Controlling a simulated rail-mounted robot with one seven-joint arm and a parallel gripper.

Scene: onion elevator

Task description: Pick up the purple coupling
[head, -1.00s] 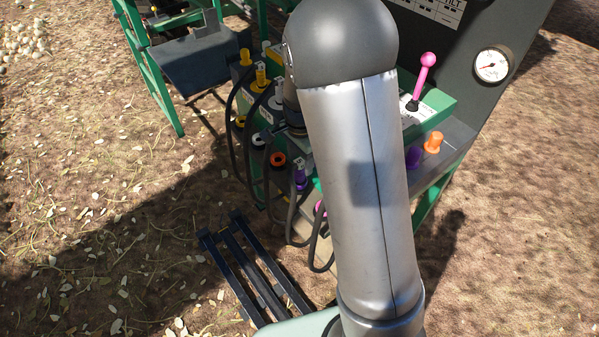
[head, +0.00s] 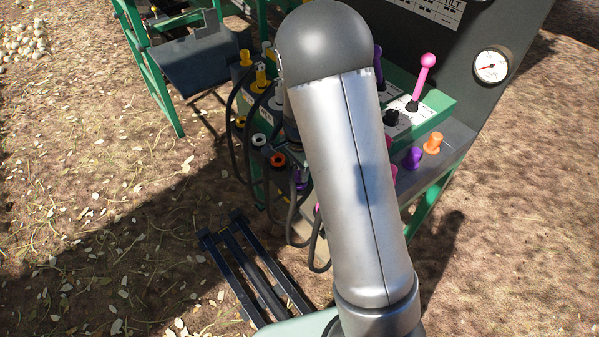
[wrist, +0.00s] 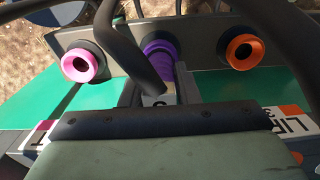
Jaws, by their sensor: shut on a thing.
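The purple coupling (wrist: 160,56) is at the upper middle of the wrist view, ringed and seated at the dark panel. A dark hose crosses in front of it and hides part. A light block with a letter on it lies between my fingers, just below the purple rings. My gripper (wrist: 156,98) is shut on this coupling, its fingers on either side. In the head view, purple of the coupling (head: 302,186) shows just below my gripper (head: 296,160), mostly hidden by hoses and my arm.
On the same panel, a pink port (wrist: 82,63) is left and an orange port (wrist: 242,51) right of the purple one. Several hoses hang beside the coupling. A purple knob (head: 413,157), an orange knob (head: 433,143) and a pink lever (head: 422,82) stand on the console.

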